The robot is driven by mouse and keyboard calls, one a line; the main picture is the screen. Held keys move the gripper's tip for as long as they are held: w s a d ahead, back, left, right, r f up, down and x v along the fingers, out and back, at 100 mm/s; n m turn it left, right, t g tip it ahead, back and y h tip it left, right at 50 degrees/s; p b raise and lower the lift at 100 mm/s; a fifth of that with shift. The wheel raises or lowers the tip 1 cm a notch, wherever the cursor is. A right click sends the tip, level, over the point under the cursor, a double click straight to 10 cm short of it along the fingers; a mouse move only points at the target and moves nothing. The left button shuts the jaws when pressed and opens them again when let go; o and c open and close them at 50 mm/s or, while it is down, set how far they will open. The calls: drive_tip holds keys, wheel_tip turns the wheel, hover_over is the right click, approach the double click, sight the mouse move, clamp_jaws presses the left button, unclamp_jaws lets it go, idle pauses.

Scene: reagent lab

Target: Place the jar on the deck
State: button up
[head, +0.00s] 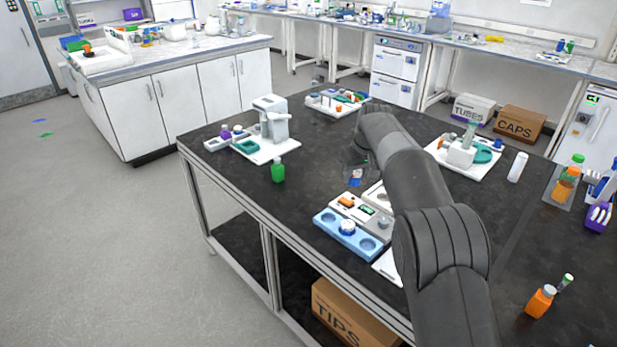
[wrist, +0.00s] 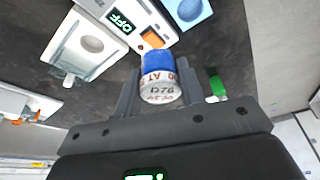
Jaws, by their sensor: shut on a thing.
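My gripper (wrist: 158,85) is shut on a small jar (wrist: 160,92), with one finger on each side of it. The jar has a blue end and a white part with red and dark lettering. In the head view the jar (head: 355,178) hangs above the black bench, just beyond a white instrument, and my arm hides part of the area. The instrument (head: 349,204) has an orange switch and a small display, which reads OFF in the wrist view. A white block with a round recess (wrist: 70,62) adjoins it. I cannot tell which surface is the deck.
A blue block (head: 326,219) with round wells sits in front of the instrument, with a white-topped item in it. A green bottle (head: 278,170) stands left, near the bench edge. White trays (head: 283,152) hold equipment behind. Bare black bench lies between the bottle and the instrument.

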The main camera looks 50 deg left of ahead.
wheel_tip(320, 180, down, 5)
hover_over(314, 212)
drive_tip(key=f, duration=0.4)
drive_tip(key=d+f, duration=0.1)
drive_tip(key=f, duration=0.2)
drive_tip(key=shift+s, duration=0.35)
drive_tip(key=shift+f, duration=2)
drive_tip(key=shift+f, duration=0.1)
drive_tip(key=o, duration=1.1)
drive_tip(key=shift+f, duration=0.1)
drive_tip(key=shift+c, duration=0.2)
drive_tip(key=v, duration=1.2)
drive_tip(key=shift+r, duration=0.25)
